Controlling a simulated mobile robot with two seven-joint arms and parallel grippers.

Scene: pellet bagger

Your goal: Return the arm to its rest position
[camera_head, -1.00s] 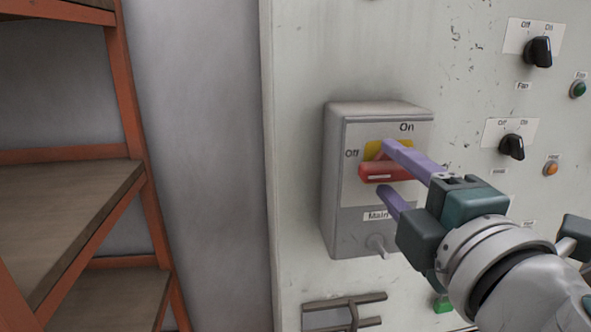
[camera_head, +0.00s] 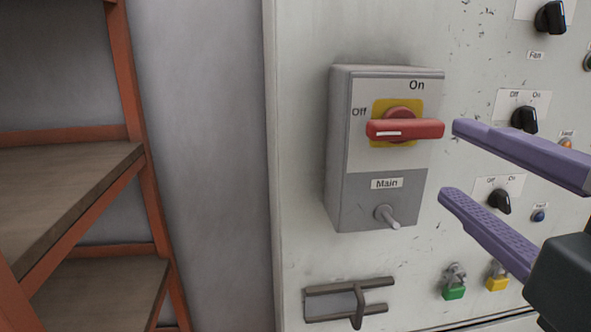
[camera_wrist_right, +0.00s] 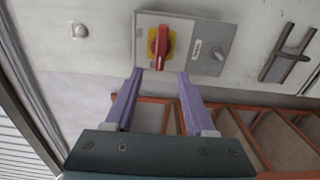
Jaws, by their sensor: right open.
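My right gripper (camera_head: 447,160) is open and empty, its two purple fingers apart, to the right of the main switch box in the head view. Its fingers (camera_wrist_right: 160,78) also show in the right wrist view, pointing at the box with a gap. The grey main switch box (camera_head: 357,190) has a red handle (camera_head: 425,129) on a yellow plate. The handle lies horizontal, between the "Off" label at left and the "On" label above. The red handle shows in the wrist view too (camera_wrist_right: 161,48). My left gripper is not in view.
The switch box is on a pale cabinet panel (camera_head: 300,150) with black knobs (camera_head: 524,119) at right. A metal latch (camera_head: 357,300) and green (camera_head: 454,288) and yellow (camera_head: 498,282) padlocks are below. An orange-framed shelf (camera_head: 80,190) stands at left.

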